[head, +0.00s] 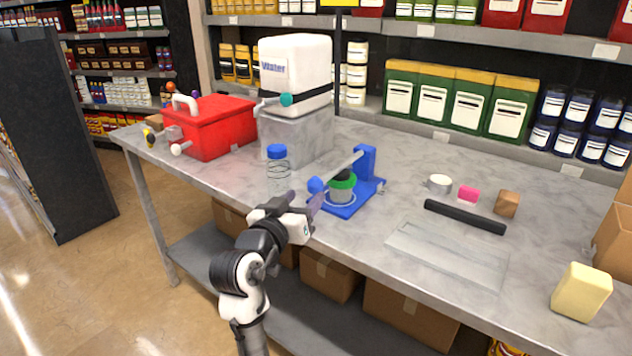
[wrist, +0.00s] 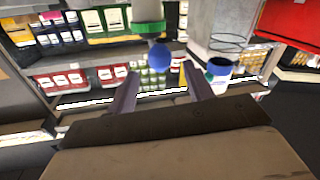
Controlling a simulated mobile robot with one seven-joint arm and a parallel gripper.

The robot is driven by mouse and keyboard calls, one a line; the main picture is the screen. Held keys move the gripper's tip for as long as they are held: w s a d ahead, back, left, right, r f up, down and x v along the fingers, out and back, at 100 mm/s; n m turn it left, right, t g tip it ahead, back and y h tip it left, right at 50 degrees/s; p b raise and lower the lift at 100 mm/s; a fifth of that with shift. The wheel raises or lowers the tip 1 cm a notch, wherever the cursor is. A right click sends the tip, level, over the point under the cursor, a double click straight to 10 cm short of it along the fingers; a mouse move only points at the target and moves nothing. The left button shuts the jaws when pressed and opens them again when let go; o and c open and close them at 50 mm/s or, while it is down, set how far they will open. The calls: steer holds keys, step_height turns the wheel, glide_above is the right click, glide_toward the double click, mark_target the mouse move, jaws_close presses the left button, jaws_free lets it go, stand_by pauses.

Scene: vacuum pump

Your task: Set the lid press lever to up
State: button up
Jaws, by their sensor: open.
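The lid press (head: 350,208) has a blue base and a blue post (head: 365,162) at its right. Its grey lever (head: 343,168) slopes from the post down toward the left and ends in a blue ball knob (head: 316,185). My gripper (head: 306,199) is open and empty at the front of the press, close to the knob. In the wrist view, the knob (wrist: 159,55) shows between and just beyond the two fingertips of my gripper (wrist: 160,76). I see no clear contact.
A water bottle with a blue cap (head: 279,172) stands just left of the press. A water tank (head: 296,75) and a red box (head: 215,127) are behind and left. A black bar (head: 464,217) and small items lie right. The grey tabletop (head: 395,195) is clear near the press's right.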

mark_target(311, 189)
steer(key=p+x, duration=0.1)
steer(key=x, duration=0.5)
steer(key=shift+w+d, duration=0.15)
steer(key=shift+w, duration=0.1)
jaws_close()
